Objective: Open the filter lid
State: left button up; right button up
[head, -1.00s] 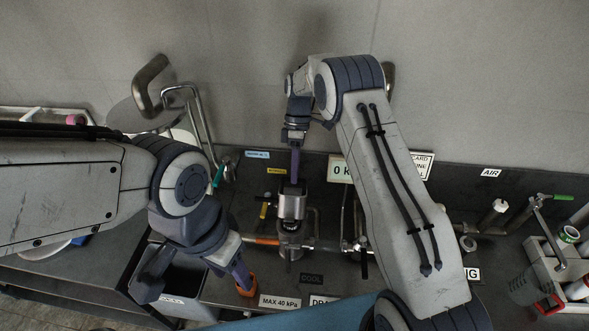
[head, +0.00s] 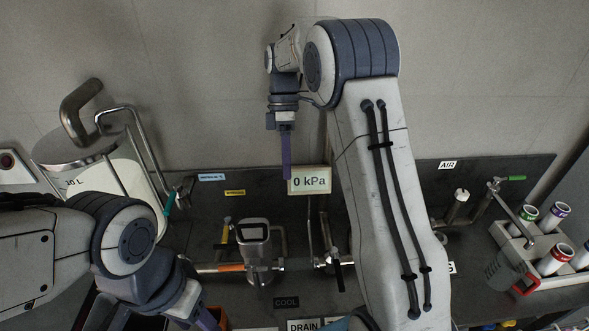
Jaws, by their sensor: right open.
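The filter (head: 253,240) is a shiny metal housing on the pipe run against the dark back panel. Its squarish top has a bright rim around a dark area. I cannot tell whether this is a shut lid or an opening. My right gripper (head: 286,172) points down, open and empty, above and to the right of the filter in the picture, apart from it. Its fingers overlap in this view. My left gripper (head: 206,320) is low at the bottom edge, beside an orange part (head: 216,315). Its fingertips are cut off, so its jaw state is unclear.
A "0 kPa" display (head: 309,180) stands behind the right gripper. A metal vessel with a handled lid (head: 80,148) is at left. A rack of coloured-cap tubes (head: 513,242) is at right. A pipe with an orange section (head: 230,268) runs beside the filter.

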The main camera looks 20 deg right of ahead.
jog(key=shift+s+d+r, duration=0.65)
jog(key=shift+s+d, duration=0.05)
jog(key=shift+d, duration=0.15)
jog(key=shift+a, duration=0.1)
jog(key=s+a+m+t+h+b, duration=0.1)
jog(key=s+a+m+t, duration=0.15)
jog(key=s+a, duration=0.95)
jog(key=s+a+f+m+t, duration=0.1)
jog(key=s+a+f+m, duration=0.1)
jog(key=s, duration=0.4)
jog(key=s+a+f+m+t, duration=0.1)
jog(key=s+a+f+m, duration=0.1)
jog(key=s, duration=0.5)
jog(key=shift+f+m+b, duration=0.35)
jog(key=shift+f+b, duration=0.05)
jog(key=shift+f, duration=0.3)
